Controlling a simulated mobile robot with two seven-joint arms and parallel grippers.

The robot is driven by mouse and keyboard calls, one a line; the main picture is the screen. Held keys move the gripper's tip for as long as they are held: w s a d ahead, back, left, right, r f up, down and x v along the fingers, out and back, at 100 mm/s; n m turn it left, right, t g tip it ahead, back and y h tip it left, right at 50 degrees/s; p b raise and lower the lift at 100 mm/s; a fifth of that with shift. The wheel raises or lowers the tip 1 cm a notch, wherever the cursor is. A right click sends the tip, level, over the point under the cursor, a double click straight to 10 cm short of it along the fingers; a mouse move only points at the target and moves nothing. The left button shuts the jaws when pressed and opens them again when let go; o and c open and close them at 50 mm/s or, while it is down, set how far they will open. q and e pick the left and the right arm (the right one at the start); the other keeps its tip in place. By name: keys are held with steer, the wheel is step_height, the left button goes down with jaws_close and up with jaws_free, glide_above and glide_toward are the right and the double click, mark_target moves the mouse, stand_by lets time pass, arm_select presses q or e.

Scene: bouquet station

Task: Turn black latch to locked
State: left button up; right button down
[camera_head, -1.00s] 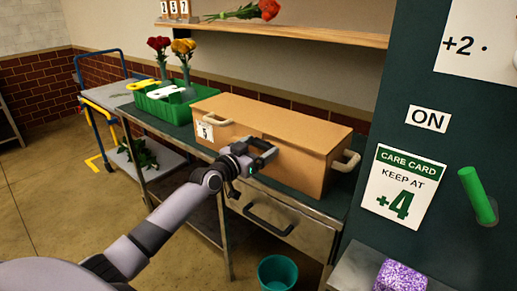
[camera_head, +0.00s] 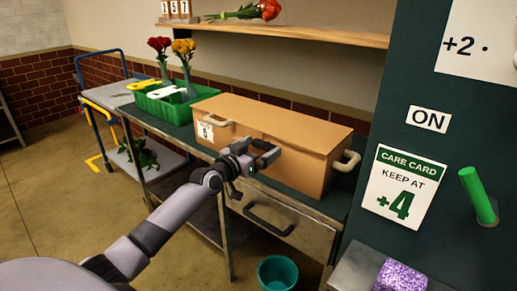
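My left gripper (camera_head: 267,153) is in front of the tan box (camera_head: 305,130) on the workbench, close to the box's front face. Its dark fingers look apart, with a gap between them and nothing clearly held. I cannot make out a black latch; the gripper covers part of the box front, so a latch there may be hidden. I cannot tell whether the fingers touch the box. My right gripper is not in view.
The box has pale end handles and stands on a dark-topped bench with a drawer handle (camera_head: 268,220) below. A green bin (camera_head: 165,108) is left of it. A teal bucket (camera_head: 277,272) is on the floor. A dark panel with a green lever (camera_head: 478,196) stands right.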

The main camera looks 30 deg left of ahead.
arm_select(q)
steer(key=shift+s, duration=0.1)
steer(key=s, duration=0.7)
steer(key=shift+a+p, duration=0.3)
steer(key=shift+p, duration=0.05)
steer(key=s+d+f+m+g+h+p, duration=0.1)
steer(key=s+d+f+g, duration=0.1)
steer(key=s+d+f, duration=0.4)
steer(key=s+d+f+g+p, duration=0.15)
steer(key=s+d+f, duration=0.25)
steer(key=f, duration=0.4)
steer(key=s+d+f+g, duration=0.1)
steer(key=s+d+f, duration=0.1)
steer(key=s, duration=0.3)
steer(key=s+d+f+g+p, duration=0.1)
steer(key=s+d+f, duration=0.2)
steer(key=s+d, duration=0.1)
steer(key=s+d+f+g, duration=0.2)
steer(key=s+d, duration=0.2)
steer(key=s, duration=0.3)
steer(key=shift+f+m+p, duration=0.3)
steer(key=shift+m, duration=0.1)
